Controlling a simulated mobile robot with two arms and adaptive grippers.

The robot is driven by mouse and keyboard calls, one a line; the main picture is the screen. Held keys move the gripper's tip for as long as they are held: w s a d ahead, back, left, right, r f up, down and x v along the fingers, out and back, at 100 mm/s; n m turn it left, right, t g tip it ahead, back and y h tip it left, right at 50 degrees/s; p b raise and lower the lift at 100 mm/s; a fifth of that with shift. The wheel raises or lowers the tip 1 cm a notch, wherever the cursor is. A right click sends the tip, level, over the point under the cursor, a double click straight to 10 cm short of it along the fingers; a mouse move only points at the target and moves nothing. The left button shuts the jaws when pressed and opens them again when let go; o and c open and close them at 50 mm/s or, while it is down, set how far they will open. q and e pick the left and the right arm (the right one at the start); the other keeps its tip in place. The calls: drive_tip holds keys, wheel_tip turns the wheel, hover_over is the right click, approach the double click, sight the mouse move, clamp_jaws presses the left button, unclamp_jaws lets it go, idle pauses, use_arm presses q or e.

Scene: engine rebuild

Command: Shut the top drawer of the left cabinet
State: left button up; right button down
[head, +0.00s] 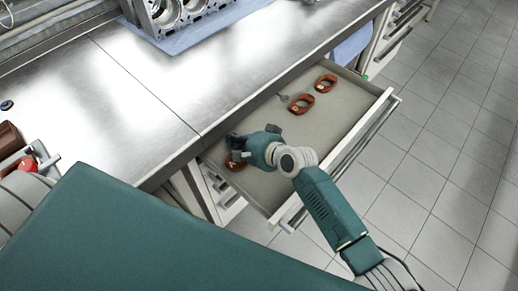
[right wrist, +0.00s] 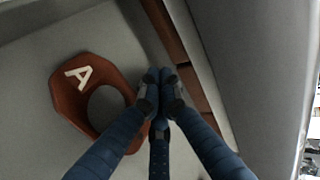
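The top drawer (head: 340,115) is pulled out from under the steel workbench, with a pale grey floor and a long bar handle (head: 372,133) on its front. My right gripper (head: 234,141) is over the inner left part of the drawer, with my forearm crossing above the drawer front. In the right wrist view its blue fingers (right wrist: 163,76) meet at the tips with nothing seen between them. A red-brown part marked A (right wrist: 72,92) lies beside the fingertips; whether they touch cannot be told. My left gripper is not in view.
Two more red-brown parts (head: 301,103) and a small grey tool (head: 283,97) lie in the drawer. An engine block (head: 180,12) sits on a blue cloth on the workbench (head: 140,85). Another cabinet (head: 398,35) stands at the upper right. The tiled floor (head: 440,150) at right is clear.

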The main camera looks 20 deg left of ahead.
drive_tip(key=v, duration=0.5)
drive_tip(key=shift+d+f, duration=0.1)
drive_tip(key=shift+f, duration=0.1)
drive_tip(key=v, duration=0.5)
drive_tip(key=shift+d+r+p, duration=0.15)
drive_tip(key=shift+d+p, duration=0.05)
drive_tip(key=shift+p, duration=0.15)
drive_tip(key=shift+s+d+r, duration=0.1)
drive_tip(key=shift+s+d, duration=0.05)
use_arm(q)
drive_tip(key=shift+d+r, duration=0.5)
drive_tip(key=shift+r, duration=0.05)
